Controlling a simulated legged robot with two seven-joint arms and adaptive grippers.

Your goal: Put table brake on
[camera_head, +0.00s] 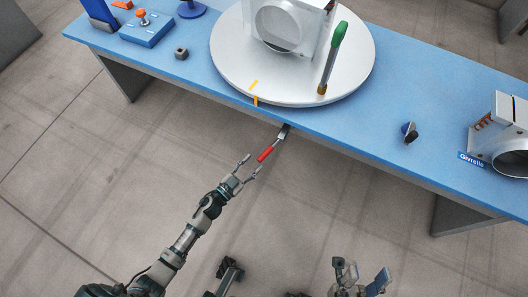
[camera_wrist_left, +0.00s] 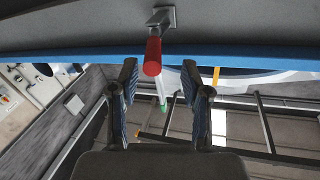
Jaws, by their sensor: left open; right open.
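The table brake is a lever with a red handle (camera_head: 266,154) on a grey metal bracket (camera_head: 285,132), sticking out from under the table's front edge. My left gripper (camera_head: 251,166) is open just in front of the handle's free end, with its fingers spread. In the left wrist view the red handle (camera_wrist_left: 153,57) points towards the camera, ahead of and between the open fingers of my left gripper (camera_wrist_left: 160,78). The handle appears clear of both fingers. My right gripper (camera_head: 361,274) is open and empty at the bottom of the head view, away from the table.
A blue table (camera_head: 380,90) carries a round white turntable (camera_head: 235,75) with a white duct part (camera_head: 280,28) and a green-handled lever (camera_head: 338,35). A blue control box (camera_head: 148,32) stands at left, and another duct part (camera_head: 510,150) at right. The floor before the table is clear.

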